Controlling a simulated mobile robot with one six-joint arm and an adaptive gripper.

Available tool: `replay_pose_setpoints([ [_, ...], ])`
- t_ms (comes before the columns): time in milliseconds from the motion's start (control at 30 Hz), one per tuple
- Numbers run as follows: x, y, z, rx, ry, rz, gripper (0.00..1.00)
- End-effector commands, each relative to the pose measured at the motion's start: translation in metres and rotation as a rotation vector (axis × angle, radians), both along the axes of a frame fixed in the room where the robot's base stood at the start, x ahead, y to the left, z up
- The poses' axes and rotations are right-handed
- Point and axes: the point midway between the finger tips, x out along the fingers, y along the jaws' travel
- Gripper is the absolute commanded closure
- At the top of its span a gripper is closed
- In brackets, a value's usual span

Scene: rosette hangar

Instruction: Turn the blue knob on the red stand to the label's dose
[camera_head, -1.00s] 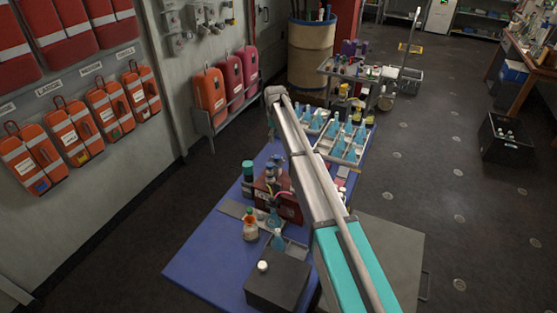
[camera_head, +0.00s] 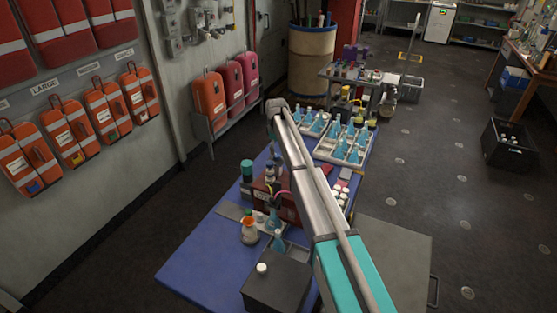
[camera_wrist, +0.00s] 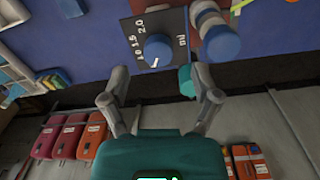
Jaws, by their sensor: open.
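The blue knob (camera_wrist: 157,50) sits on a black dial plate (camera_wrist: 178,22) in the wrist view, with white figures that look like 1.0, 1.5 and 2.0 around it. A short white mark shows on the knob's lower part. My gripper (camera_wrist: 161,76) is open, its fingers apart on either side below the knob, with nothing between them. I cannot tell how high it is above the knob. In the head view, the red stand (camera_head: 288,213) is on the blue table, partly hidden by my arm. The dose label cannot be made out.
A blue-topped cylinder (camera_wrist: 221,42) stands close right of the knob in the wrist view. Orange cases hang on the left wall.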

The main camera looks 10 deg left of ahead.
Motion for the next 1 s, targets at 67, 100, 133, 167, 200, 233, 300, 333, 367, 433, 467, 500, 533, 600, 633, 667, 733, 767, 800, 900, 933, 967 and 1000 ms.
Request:
replay_pose_setpoints([
  [67,0.000,0.000,-0.011,0.000,0.000,0.000,0.21],
  [100,0.000,0.000,-0.014,0.000,0.000,0.000,0.21],
  [133,0.000,0.000,-0.016,0.000,0.000,0.000,0.21],
  [167,0.000,0.000,-0.018,0.000,0.000,0.000,0.21],
  [200,0.000,-0.001,-0.021,0.000,0.000,0.000,0.21],
  [233,0.000,-0.001,-0.023,0.000,0.000,0.000,0.21],
  [300,0.001,-0.001,-0.027,0.000,0.000,0.000,0.21],
  [333,0.001,-0.001,-0.029,0.000,0.000,-0.001,0.21],
  [367,0.001,-0.001,-0.030,0.000,0.000,-0.001,0.21],
  [433,0.001,-0.001,-0.033,0.000,0.000,-0.001,0.21],
  [467,0.001,-0.001,-0.033,0.000,0.000,-0.001,0.21],
  [500,0.001,-0.001,-0.034,0.000,0.000,-0.001,0.21],
  [533,0.001,-0.001,-0.035,0.000,0.000,-0.001,0.21],
  [600,0.001,-0.001,-0.036,0.000,0.000,-0.001,0.21],
  [633,0.001,-0.001,-0.036,0.000,0.000,-0.001,0.21],
  [667,0.001,-0.001,-0.036,0.000,0.000,-0.001,0.21],
  [733,0.001,-0.001,-0.036,0.000,0.000,-0.001,0.21],
  [767,0.001,-0.001,-0.036,0.000,0.000,-0.001,0.21],
  [800,0.001,-0.001,-0.036,0.000,0.000,-0.001,0.21],
  [900,0.001,-0.001,-0.036,0.000,0.000,-0.001,0.21],
  [933,0.001,-0.001,-0.036,0.000,0.000,-0.001,0.21],
  [967,0.001,-0.001,-0.036,0.000,0.000,-0.001,0.22],
  [1000,0.001,-0.001,-0.036,0.000,0.000,-0.001,0.30],
])
